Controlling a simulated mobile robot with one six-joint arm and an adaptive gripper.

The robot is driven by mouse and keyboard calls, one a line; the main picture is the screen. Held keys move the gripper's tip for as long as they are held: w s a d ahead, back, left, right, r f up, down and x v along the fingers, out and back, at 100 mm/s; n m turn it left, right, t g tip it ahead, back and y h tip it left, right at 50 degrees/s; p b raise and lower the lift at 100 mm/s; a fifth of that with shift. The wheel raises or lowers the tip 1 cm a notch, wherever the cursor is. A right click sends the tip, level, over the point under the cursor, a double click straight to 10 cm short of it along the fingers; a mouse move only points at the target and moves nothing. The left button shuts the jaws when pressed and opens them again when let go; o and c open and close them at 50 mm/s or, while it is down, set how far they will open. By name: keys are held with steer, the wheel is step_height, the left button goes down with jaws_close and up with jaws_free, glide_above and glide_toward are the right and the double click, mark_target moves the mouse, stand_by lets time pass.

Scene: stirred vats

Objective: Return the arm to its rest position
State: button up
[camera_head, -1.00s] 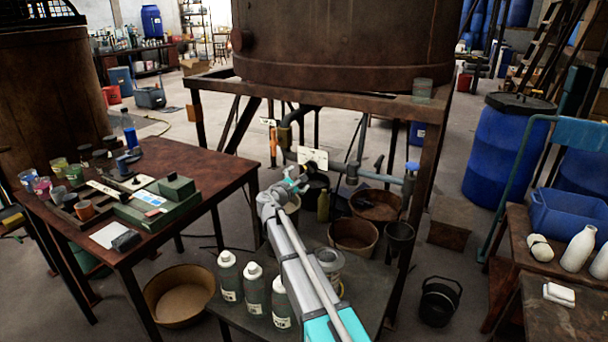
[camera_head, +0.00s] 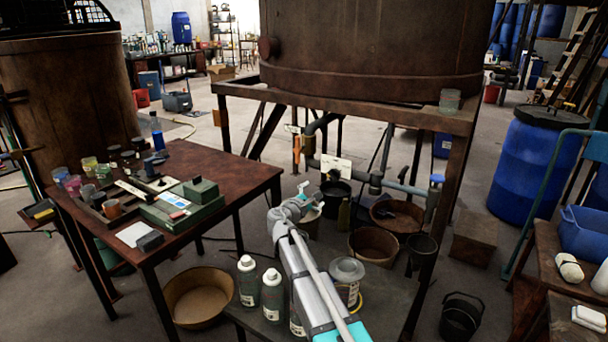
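My arm (camera_head: 308,277) reaches up from the bottom of the head view, over the low dark table. My gripper end (camera_head: 303,190) is at the far end of the arm, in front of the pipework under the vat. It is small, and its fingers cannot be made out clearly. I cannot tell whether it is open or shut, or whether it holds anything.
A low dark table (camera_head: 385,290) bears several green bottles (camera_head: 272,295) and a metal can (camera_head: 347,274) close to my arm. The vat's stand (camera_head: 360,110) and pipes (camera_head: 375,180) are just beyond. A wooden table (camera_head: 215,165) stands left, a blue barrel (camera_head: 530,165) right.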

steer(key=s+d+f+m+g+y, duration=0.1)
steer(key=s+d+f+m+g, duration=0.45)
steer(key=s, duration=0.25)
steer(key=s+d+f+m+g+y, duration=0.1)
steer(key=s+d+f+m+g, duration=0.3)
steer(key=s+d+f+m, duration=0.4)
steer(key=s+a+f+m+g+y, duration=0.2)
steer(key=s+a+m+y, duration=0.15)
steer(key=s, duration=0.55)
steer(key=s+a+f+m+g+y, duration=0.25)
steer(key=s+y, duration=0.25)
steer(key=s, duration=0.4)
step_height(320, 180, up, 24)
steer(key=p, duration=2.4)
steer(key=shift+s+d, duration=0.2)
steer(key=shift+s, duration=0.2)
